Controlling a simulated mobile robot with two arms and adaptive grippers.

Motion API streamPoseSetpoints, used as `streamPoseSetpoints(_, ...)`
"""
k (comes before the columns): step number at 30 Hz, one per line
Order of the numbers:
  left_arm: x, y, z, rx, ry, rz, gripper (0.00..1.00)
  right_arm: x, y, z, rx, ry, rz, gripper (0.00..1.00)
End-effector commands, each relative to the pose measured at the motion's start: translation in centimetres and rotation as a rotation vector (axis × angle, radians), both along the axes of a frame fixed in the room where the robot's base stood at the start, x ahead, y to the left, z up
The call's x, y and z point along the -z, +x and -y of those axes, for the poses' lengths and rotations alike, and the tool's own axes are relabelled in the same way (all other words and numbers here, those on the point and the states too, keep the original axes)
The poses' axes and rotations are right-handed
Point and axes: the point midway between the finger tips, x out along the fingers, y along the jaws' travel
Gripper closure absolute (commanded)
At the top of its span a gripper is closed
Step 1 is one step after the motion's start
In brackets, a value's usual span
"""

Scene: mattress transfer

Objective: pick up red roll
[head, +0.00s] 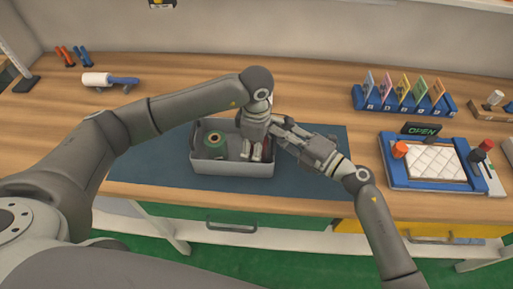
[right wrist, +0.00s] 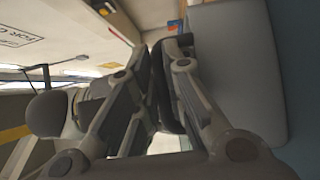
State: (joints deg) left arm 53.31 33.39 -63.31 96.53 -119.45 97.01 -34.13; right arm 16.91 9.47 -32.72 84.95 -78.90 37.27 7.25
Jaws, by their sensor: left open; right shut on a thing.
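A grey bin (head: 230,168) stands on the dark mat. A green roll (head: 213,140) with a reddish centre lies inside it at the left. My left gripper (head: 257,154) points down into the right part of the bin, open. A small dark red patch (head: 267,146) shows beside its fingers; it may be the red roll, mostly hidden by the gripper. My right gripper (head: 277,130) is shut at the bin's right rim, apparently on the bin wall. The bin's grey side also fills much of the right wrist view (right wrist: 237,75); the exact contact is hard to see there.
The dark mat (head: 315,170) is bare to the right of the bin. A blue card rack (head: 404,103) and a blue-framed tray (head: 410,183) with a white quilted pad stand at the right. A white-and-blue roller tool (head: 105,80) and pliers (head: 66,55) lie at the back left.

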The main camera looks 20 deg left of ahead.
Motion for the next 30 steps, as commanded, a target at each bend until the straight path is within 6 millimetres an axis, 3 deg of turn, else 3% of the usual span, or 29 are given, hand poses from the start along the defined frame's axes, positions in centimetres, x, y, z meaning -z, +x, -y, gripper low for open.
streamPoseSetpoints(4,0.0,0.0,0.0,0.000,0.000,0.000,0.40,0.1,0.0,0.0,0.000,-0.003,0.001,1.00)
streamPoseSetpoints(14,0.0,0.0,0.0,0.000,0.000,0.000,0.81,0.1,0.0,0.0,0.000,-0.003,0.001,1.00)
streamPoseSetpoints(23,-0.6,0.1,0.0,-0.001,0.000,0.003,0.81,0.1,0.0,0.0,0.000,-0.003,0.001,1.00)
streamPoseSetpoints(26,-1.9,0.2,0.0,-0.001,-0.001,0.006,0.81,0.1,0.0,0.0,0.000,-0.004,0.001,1.00)
streamPoseSetpoints(30,-5.1,0.2,0.0,0.000,0.000,0.008,0.81,0.1,0.0,0.0,0.000,-0.004,0.001,1.00)
